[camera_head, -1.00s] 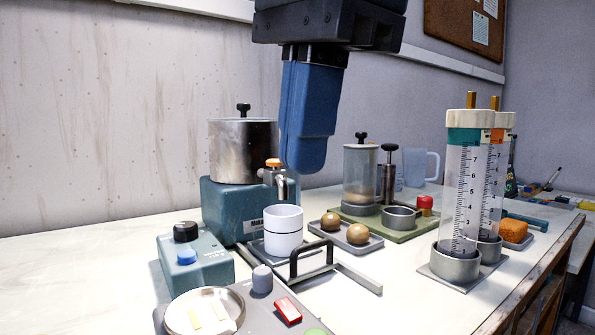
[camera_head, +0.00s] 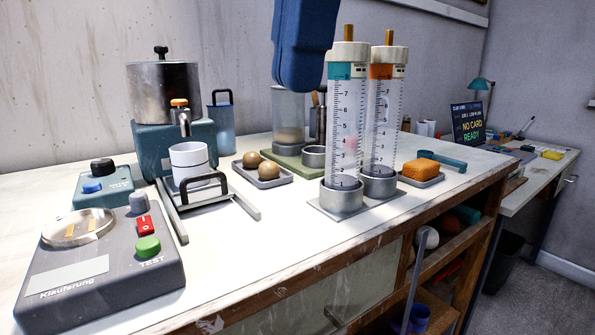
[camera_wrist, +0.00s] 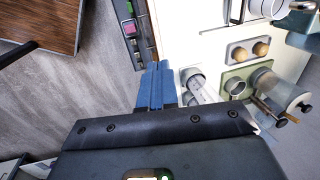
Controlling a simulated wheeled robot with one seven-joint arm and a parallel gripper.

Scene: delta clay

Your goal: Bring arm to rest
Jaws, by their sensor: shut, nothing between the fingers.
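My gripper (camera_head: 299,72) shows at the top middle of the head view as blue fingers pointing down, with its upper part cut off by the frame. It hangs in the air in front of the clear cylinder with a plunger and is apart from the things on the bench. In the wrist view my gripper (camera_wrist: 156,82) has its two blue fingers side by side, shut and empty.
Two tall graduated tubes (camera_head: 346,125) stand close to the right of my gripper. A metal pot (camera_head: 165,92) on a teal base, a white cup (camera_head: 189,162) and a grey TEST box (camera_head: 105,260) stand left. The bench front edge is clear.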

